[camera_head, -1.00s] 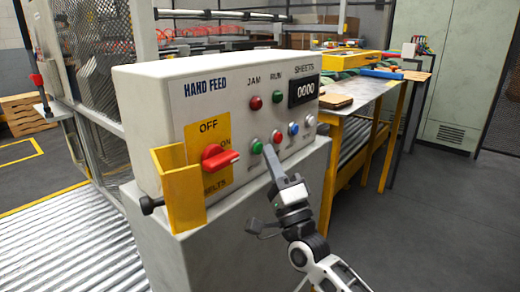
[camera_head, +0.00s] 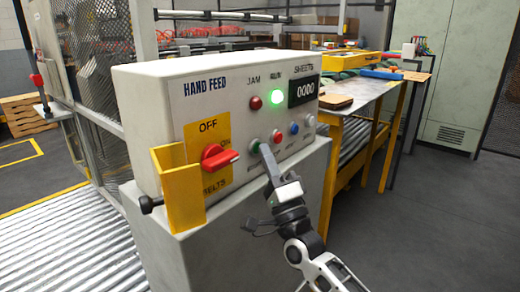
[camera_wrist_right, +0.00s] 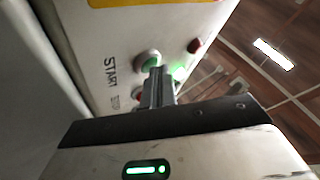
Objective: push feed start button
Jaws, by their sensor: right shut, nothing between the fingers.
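The white HAND FEED panel (camera_head: 150,122) stands in the middle of the head view. Its green start button (camera_head: 254,146) is in the lower button row, left of a red button (camera_head: 277,136). My right gripper (camera_head: 266,150) is shut and empty, its fingertips at the green button and partly covering it. In the right wrist view the fingertips (camera_wrist_right: 157,73) overlap the edge of the green button (camera_wrist_right: 150,62), beside the word START. I cannot tell for sure whether they press it. The RUN lamp (camera_head: 277,97) glows bright green. My left gripper is not in view.
A red rotary handle (camera_head: 220,159) and a yellow guard (camera_head: 181,193) stick out left of the buttons. The JAM lamp (camera_head: 255,103) is unlit and the SHEETS counter (camera_head: 304,90) reads 0000. A table (camera_head: 372,92) stands behind right; open floor lies at right.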

